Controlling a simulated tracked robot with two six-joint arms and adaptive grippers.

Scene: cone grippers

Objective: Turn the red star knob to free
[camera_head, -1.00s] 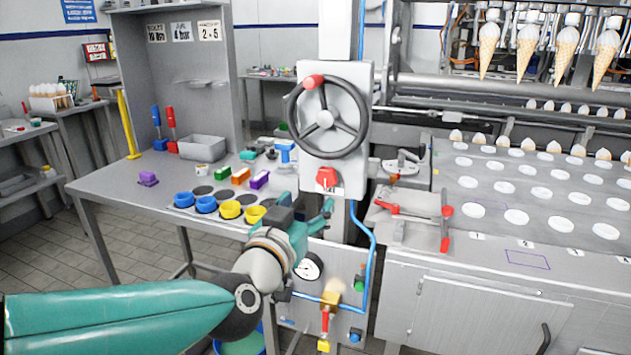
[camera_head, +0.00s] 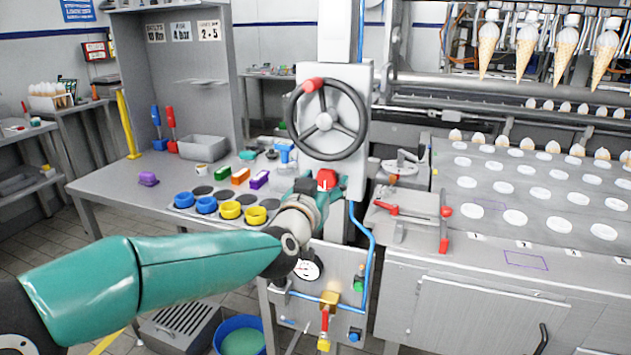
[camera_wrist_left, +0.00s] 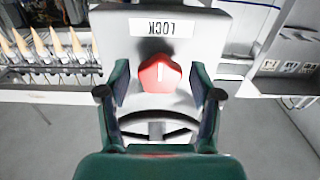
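The red star knob (camera_head: 327,179) sits low on the white panel (camera_head: 348,179), below the black handwheel. In the left wrist view the knob (camera_wrist_left: 158,74) shows a short pale mark on its face. A label reading LOCK (camera_wrist_left: 164,27) is upside down there, beyond the knob. My left gripper (camera_head: 314,186) is right at the knob in the head view and partly covers its left side. In the left wrist view my left gripper's fingers (camera_wrist_left: 160,84) are spread either side of the knob, with visible gaps. My right gripper is in neither view.
The handwheel (camera_head: 325,118) with its red grip is just above the knob. A blue hose (camera_head: 371,240) runs down beside the panel. A gauge (camera_head: 307,269) and valves are below. Yellow and blue cups (camera_head: 230,209) stand on the table at left.

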